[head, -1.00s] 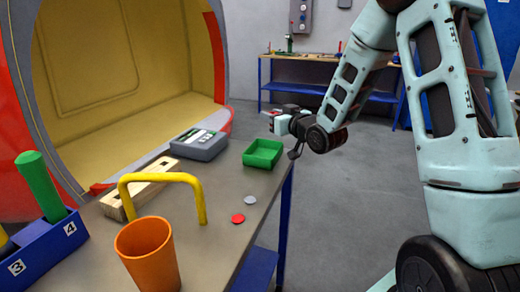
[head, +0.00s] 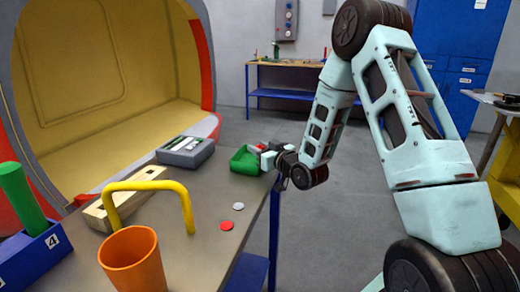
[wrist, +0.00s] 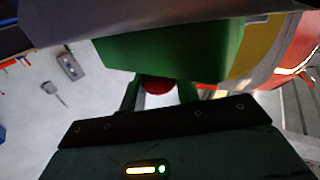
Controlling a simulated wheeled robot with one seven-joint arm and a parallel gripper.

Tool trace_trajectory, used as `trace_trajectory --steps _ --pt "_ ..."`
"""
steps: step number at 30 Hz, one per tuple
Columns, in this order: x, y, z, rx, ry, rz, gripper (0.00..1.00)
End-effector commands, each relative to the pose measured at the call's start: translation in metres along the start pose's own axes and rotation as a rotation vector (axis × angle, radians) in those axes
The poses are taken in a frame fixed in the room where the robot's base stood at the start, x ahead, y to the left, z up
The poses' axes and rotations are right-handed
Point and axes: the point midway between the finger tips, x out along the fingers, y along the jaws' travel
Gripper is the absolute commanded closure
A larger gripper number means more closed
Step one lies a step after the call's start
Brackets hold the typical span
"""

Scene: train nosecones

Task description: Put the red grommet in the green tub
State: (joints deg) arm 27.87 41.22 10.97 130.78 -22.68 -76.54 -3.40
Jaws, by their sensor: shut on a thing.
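My gripper (head: 268,156) is at the right side of the green tub (head: 242,162), near the table's far right edge. In the wrist view a round red piece, which I take for the red grommet (wrist: 158,84), sits between the fingertips, and my gripper is shut on it. The green tub (wrist: 175,48) is close beyond it, filling the top middle of that view. In the head view my gripper hides part of the tub's right side. I cannot tell whether the grommet is over the opening or outside the wall.
A flat red disc (head: 227,226) and a grey disc (head: 238,206) lie on the table. An orange cup (head: 133,262), a yellow arched handle (head: 150,187), a wooden block (head: 122,200) and a grey device (head: 186,150) stand left of them. Table around the discs is clear.

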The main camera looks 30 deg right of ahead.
Motion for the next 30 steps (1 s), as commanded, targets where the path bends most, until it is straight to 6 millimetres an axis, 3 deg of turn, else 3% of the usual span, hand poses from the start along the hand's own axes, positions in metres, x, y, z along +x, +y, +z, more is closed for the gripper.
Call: trace_trajectory --steps 15,16,18,30 --pt "0.0006 0.0000 0.0113 0.000 0.000 0.000 0.90" --pt "0.0006 0.0000 0.0112 0.000 0.000 0.000 0.66" --pt "0.0006 0.0000 0.0112 0.000 0.000 0.000 0.47" --pt "0.0003 0.0001 0.0052 0.000 0.000 0.000 0.47"
